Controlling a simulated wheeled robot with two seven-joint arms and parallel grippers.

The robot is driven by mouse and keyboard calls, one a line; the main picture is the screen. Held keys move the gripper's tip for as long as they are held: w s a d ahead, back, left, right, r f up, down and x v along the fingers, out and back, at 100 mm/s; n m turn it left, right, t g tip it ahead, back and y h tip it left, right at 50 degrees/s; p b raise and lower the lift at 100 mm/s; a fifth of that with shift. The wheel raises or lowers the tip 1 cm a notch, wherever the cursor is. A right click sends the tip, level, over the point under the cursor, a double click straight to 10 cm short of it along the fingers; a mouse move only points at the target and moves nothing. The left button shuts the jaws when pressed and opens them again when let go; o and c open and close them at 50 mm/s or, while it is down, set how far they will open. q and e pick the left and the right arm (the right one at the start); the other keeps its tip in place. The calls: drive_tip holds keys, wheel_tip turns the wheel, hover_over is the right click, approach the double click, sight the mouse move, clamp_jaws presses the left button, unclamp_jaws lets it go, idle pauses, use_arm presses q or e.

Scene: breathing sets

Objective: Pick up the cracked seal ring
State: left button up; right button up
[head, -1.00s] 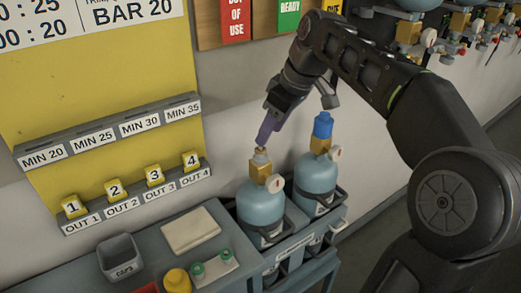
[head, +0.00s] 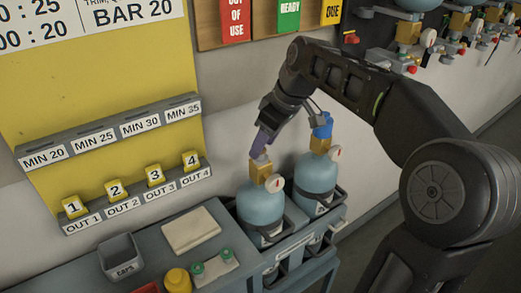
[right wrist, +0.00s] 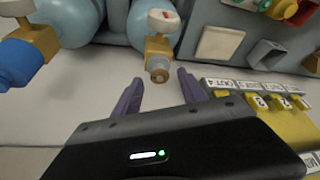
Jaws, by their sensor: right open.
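My right gripper (head: 260,146) is open above the brass valve (head: 261,172) of the left blue cylinder (head: 260,205). In the right wrist view my open purple fingers (right wrist: 160,92) stand on either side of the valve's grey outlet, and nothing is visibly gripped. A small brownish round shape shows at the outlet's end (right wrist: 159,74). It may be the seal ring, but a crack is too small to tell. My left gripper is not in view.
The right cylinder (head: 316,176) beside it has a blue cap (head: 322,127) close to my wrist. A yellow board with numbered tags (head: 115,190) stands left. A bench holds a grey caps bin (head: 121,257), a pale pad (head: 191,230) and a plate with two green pieces (head: 216,265).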

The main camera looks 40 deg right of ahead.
drive_tip(key=shift+f, duration=0.25)
idle(0.4)
drive_tip(key=shift+c, duration=0.6)
clamp_jaws()
